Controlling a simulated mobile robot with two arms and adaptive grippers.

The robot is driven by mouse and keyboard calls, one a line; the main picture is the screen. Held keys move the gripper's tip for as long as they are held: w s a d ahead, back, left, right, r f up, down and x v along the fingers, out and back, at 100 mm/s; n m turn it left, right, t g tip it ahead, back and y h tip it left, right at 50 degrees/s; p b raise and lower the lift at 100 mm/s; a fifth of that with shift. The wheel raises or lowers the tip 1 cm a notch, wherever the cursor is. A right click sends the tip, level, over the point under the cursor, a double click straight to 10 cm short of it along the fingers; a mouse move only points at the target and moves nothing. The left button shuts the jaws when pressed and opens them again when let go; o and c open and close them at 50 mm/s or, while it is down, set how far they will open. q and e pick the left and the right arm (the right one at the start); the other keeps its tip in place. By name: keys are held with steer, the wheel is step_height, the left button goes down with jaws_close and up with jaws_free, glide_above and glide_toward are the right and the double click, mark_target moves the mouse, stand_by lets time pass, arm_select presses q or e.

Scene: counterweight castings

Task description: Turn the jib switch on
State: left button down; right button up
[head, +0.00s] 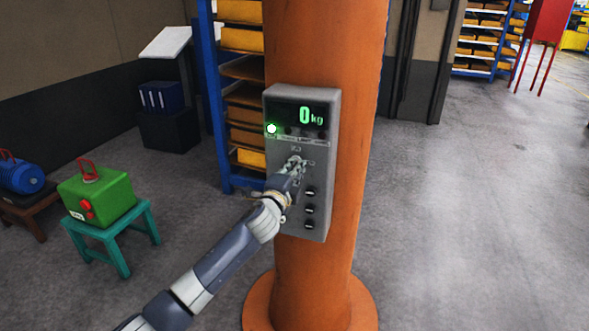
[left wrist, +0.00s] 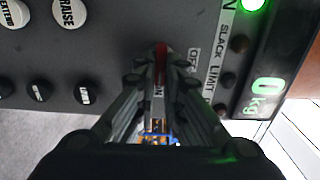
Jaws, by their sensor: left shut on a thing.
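The grey jib control box (head: 328,215) is mounted on the orange column. My left gripper (head: 295,165) is at the middle of its face and shut on the jib switch. In the left wrist view the red switch handle (left wrist: 161,62) shows between the fingertips (left wrist: 160,82), with an OFF label (left wrist: 193,60) beside it. The fingers hide most of the switch in the head view, and I cannot tell its exact angle. The green lamp (head: 271,128) at the box's upper left is lit, and the display (head: 310,116) reads 0 kg. My right gripper is not in view.
Several black buttons (head: 309,208) sit low on the box. The orange column (head: 345,60) stands behind it. A green case (head: 97,198) rests on a teal stool (head: 118,235) at left. A blue rack (head: 213,90) stands behind. The floor at right is clear.

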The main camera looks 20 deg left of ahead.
arm_select(q)
steer(key=c, duration=1.7)
jaws_free()
steer(key=shift+s, duration=0.1)
steer(key=s, duration=1.1)
steer(key=shift+s+a, duration=0.2)
steer(key=shift+s, duration=0.2)
steer(key=shift+f, duration=0.15)
